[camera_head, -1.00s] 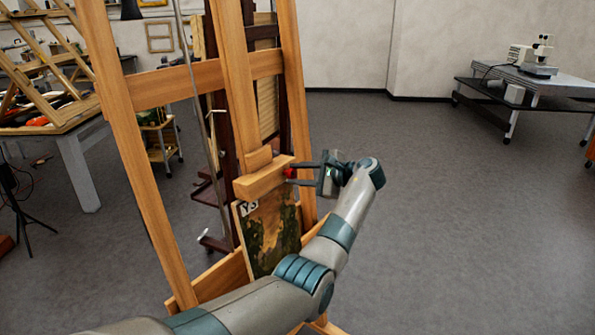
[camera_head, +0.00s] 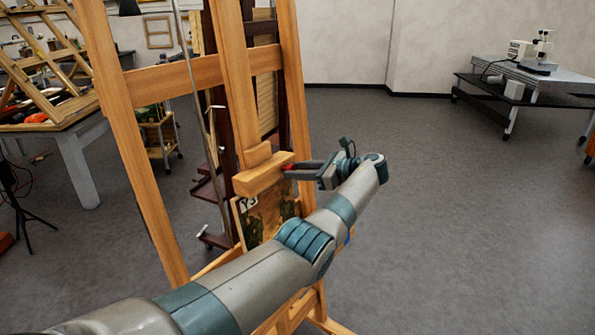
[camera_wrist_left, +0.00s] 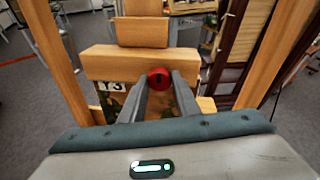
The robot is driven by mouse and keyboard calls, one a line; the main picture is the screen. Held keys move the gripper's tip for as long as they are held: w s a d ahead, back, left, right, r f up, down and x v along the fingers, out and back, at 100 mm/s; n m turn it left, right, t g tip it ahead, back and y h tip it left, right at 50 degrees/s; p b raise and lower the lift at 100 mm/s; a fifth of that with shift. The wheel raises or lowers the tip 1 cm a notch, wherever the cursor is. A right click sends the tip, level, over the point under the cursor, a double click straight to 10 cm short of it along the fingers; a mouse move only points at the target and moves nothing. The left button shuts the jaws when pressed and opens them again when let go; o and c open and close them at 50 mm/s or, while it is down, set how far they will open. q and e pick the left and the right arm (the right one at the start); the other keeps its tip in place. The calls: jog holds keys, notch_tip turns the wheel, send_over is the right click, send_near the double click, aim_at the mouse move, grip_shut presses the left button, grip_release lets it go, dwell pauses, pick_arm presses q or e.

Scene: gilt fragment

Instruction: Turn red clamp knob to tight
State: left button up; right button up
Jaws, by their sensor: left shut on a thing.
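The red clamp knob (camera_head: 288,167) sits on the right end of the wooden clamp block (camera_head: 258,181) on the easel. In the left wrist view the round red knob (camera_wrist_left: 159,78) shows between the tips of my left gripper (camera_wrist_left: 161,88), with a dark mark on its face. My left gripper (camera_head: 291,171) reaches it from the right and is shut on it. The fingers hide part of the knob in the head view. The clamp block stands over the top of a small painting (camera_head: 262,220) with a label. My right gripper is not in view.
The wooden easel's uprights (camera_head: 130,150) and crossbar (camera_head: 185,82) stand close to my left arm. A dark easel stands behind. A worktable (camera_head: 65,128) is at the left and a low table with a microscope (camera_head: 538,82) at the back right. The floor at the right is clear.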

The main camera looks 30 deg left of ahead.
pick_arm(q)
jog(key=shift+f, duration=0.25)
jog(key=o, duration=1)
jog(key=shift+r, duration=0.1)
jog(key=shift+d, duration=0.1)
jog(key=shift+b+v, duration=4.2)
jog(key=shift+v, duration=4.5)
